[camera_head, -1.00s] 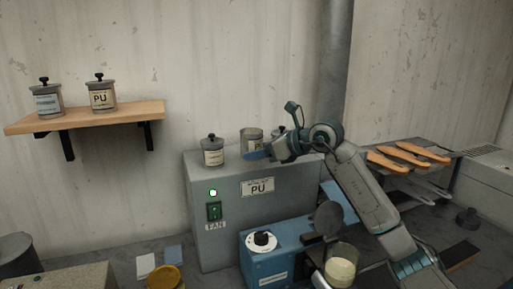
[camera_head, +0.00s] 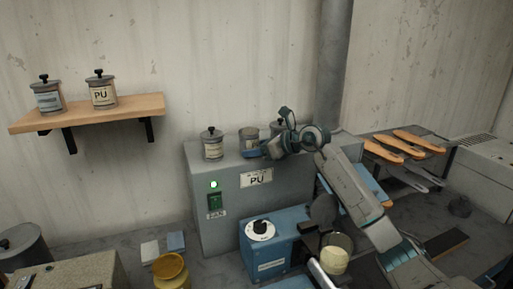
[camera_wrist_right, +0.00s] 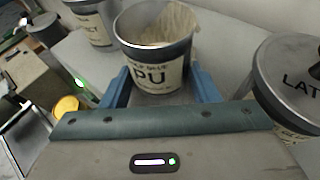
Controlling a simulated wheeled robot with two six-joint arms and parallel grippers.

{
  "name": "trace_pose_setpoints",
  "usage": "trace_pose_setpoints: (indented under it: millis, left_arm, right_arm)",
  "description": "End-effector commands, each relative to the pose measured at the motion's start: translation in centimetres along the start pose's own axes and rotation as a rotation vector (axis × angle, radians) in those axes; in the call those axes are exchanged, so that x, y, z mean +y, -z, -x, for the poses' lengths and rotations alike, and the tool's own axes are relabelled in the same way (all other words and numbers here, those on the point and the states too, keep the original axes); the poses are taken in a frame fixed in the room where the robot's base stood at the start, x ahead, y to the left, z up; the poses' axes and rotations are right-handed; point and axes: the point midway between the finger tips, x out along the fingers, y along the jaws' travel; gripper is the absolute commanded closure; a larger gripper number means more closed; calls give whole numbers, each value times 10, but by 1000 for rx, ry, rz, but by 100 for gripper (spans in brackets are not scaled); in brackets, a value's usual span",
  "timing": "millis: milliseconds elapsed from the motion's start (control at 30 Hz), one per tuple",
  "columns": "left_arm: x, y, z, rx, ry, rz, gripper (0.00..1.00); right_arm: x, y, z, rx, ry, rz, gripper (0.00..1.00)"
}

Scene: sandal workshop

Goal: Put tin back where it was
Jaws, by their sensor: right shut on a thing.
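The open tin with a PU label (camera_head: 249,133) is upright over the back of the grey cabinet top (camera_head: 231,156). In the right wrist view this tin (camera_wrist_right: 155,72) has no lid, and its inside is pale and streaked. My right gripper (camera_head: 253,150) is shut on it, with one blue finger (camera_wrist_right: 118,88) on each side. I cannot tell whether its base touches the cabinet. A lidded tin (camera_head: 212,146) stands to its left. A lidded tin marked LAT (camera_wrist_right: 285,85) is to its right, partly behind my gripper in the head view. My left gripper is not in view.
A wooden wall shelf (camera_head: 140,107) holds two lidded tins, one marked PU (camera_head: 101,96). Below the cabinet are a blue device (camera_head: 265,255), a cup of cream material (camera_head: 334,262) and a yellow pot (camera_head: 171,270). Orange soles (camera_head: 398,148) lie on a rack at right.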

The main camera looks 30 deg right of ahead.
Motion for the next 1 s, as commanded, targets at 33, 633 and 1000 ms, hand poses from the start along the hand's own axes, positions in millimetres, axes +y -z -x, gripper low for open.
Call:
trace_pose_setpoints:
  millis: [33, 633, 1000]
  left_arm:
    - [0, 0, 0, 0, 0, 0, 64]
    - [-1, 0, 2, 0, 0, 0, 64]
    - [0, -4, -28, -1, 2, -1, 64]
  right_arm:
    - [0, 0, 0, -2, 0, 1, 81]
    - [0, -2, 1, 0, 0, 0, 23]
    - [-2, 4, 46, 2, 5, 5, 23]
